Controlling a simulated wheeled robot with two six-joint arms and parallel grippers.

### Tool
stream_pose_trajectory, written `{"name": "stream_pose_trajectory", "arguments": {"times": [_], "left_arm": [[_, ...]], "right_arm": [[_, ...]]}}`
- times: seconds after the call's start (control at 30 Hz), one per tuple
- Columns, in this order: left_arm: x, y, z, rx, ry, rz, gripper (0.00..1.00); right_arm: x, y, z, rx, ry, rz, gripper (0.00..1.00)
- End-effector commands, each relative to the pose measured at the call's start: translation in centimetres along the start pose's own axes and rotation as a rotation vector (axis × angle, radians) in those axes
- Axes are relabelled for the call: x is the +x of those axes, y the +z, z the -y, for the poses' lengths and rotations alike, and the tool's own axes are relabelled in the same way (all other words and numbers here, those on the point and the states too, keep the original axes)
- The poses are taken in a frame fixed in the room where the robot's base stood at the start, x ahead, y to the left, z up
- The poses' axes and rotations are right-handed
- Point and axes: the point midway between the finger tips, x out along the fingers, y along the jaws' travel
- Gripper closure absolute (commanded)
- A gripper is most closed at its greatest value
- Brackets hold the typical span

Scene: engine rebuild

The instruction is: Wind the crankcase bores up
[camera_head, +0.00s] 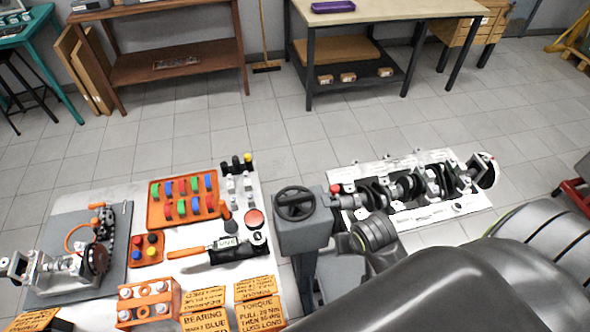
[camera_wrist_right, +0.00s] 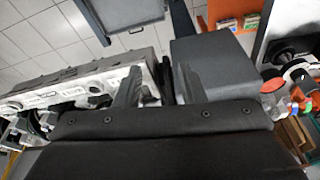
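The crankcase (camera_head: 415,195) is a pale block on the right, with the dark crankshaft (camera_head: 400,188) lying along its open upper side. It is mounted beside a grey stand head (camera_head: 305,236) that has a black handwheel (camera_head: 294,203) on top. In the right wrist view the crankcase (camera_wrist_right: 80,82) runs along the left and a grey box-shaped part (camera_wrist_right: 205,62) stands at right. My right gripper (camera_wrist_right: 157,78) has its fingers apart, with nothing visible held between them. In the head view my right arm hides its fingertips beside the stand head. My left gripper is not in view.
Left of the stand is a bench with an orange tray (camera_head: 158,211) of coloured pieces, a torque wrench (camera_head: 205,247), labelled boxes (camera_head: 258,290) and a grey mat (camera_head: 118,230) with a fixture. Tables stand at the back. Open tiled floor lies between.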

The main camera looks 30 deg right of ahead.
Motion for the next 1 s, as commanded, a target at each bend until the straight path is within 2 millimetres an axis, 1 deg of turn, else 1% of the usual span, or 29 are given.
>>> {"name": "stream_pose_trajectory", "arguments": {"times": [0.03, 0.1, 0.27, 0.43, 0.6, 0.7, 0.8, 0.9, 1.0], "left_arm": [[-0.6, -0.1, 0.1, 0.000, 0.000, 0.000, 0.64], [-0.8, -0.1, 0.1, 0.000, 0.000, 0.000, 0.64], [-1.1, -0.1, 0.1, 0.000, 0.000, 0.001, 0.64], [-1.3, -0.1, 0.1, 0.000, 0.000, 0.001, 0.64], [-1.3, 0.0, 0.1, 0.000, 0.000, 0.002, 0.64], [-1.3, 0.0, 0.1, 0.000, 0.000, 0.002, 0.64], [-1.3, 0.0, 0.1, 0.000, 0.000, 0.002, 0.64], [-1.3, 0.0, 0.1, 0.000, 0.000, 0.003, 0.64], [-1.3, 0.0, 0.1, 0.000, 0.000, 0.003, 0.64]], "right_arm": [[-0.8, -1.4, 0.8, 0.073, -0.006, 0.008, 0.64], [-1.1, -2.8, 1.9, 0.192, -0.008, 0.030, 0.64], [-1.0, -6.5, 4.7, 0.485, 0.005, 0.088, 0.64], [-0.8, -10.7, 7.8, 0.806, 0.047, 0.147, 0.64], [-1.2, -14.6, 10.8, 1.104, 0.111, 0.191, 0.64], [-1.6, -16.2, 12.1, 1.237, 0.147, 0.206, 0.64], [-2.0, -17.3, 12.9, 1.326, 0.173, 0.213, 0.64], [-2.2, -17.8, 13.3, 1.373, 0.189, 0.215, 0.64], [-2.0, -17.9, 13.4, 1.389, 0.194, 0.217, 0.64]]}}
